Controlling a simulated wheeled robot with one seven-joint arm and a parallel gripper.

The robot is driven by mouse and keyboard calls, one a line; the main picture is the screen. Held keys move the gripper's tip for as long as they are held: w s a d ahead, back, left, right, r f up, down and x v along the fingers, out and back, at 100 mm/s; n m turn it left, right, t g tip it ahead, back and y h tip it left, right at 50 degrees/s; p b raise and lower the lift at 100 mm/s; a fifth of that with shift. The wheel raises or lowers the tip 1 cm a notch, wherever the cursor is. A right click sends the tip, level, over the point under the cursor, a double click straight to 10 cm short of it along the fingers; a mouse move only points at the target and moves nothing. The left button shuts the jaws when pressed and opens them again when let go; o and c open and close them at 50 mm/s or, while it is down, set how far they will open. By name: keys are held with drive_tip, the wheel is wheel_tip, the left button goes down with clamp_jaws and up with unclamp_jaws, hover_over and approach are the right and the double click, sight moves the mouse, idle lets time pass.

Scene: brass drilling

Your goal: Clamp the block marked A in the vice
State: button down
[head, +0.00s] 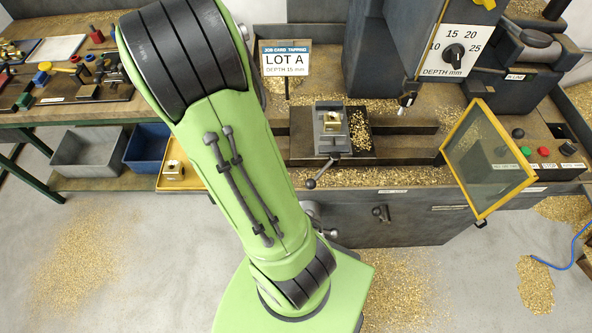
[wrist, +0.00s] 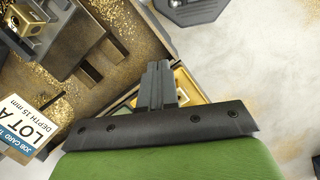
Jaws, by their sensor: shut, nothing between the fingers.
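A small brass block (head: 331,122) with a hole in it sits in the grey vice (head: 331,142) on the drill table. The block (wrist: 27,22) also shows in the wrist view at upper left. I cannot read a letter on it or tell whether the jaws grip it. A second brass block (head: 172,167) sits in a yellow tray (head: 170,184) left of the vice, its mark unreadable. My gripper (wrist: 158,66) is shut and empty over the yellow tray (wrist: 187,75), partly hiding it. In the head view my arm hides the gripper.
A card (head: 285,62) reads LOT A, depth 15 mm. The drill spindle (head: 405,100) hangs right of the vice, beside a yellow-framed guard (head: 487,160). The vice handle (head: 322,171) sticks out in front. Grey (head: 90,152) and blue (head: 147,147) bins stand at left. Brass chips lie about.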

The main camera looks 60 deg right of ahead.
drive_tip(key=s+d+f+g, duration=0.2)
drive_tip(key=s+d+f, duration=0.1)
drive_tip(key=d+f, duration=0.2)
drive_tip(key=shift+s+d+f+g+p, duration=0.2)
drive_tip(key=shift+d+g+p, duration=0.25)
drive_tip(key=shift+d, duration=0.35)
drive_tip(key=shift+w, duration=0.1)
drive_tip(key=s+f, duration=0.4)
drive_tip(key=s+f+b, duration=0.1)
drive_tip(key=s+f, duration=0.3)
drive_tip(key=shift+s+f, duration=0.15)
drive_tip(key=shift+s, duration=0.1)
drive_tip(key=shift+w+a+n, duration=0.1)
drive_tip(key=shift+n, duration=0.2)
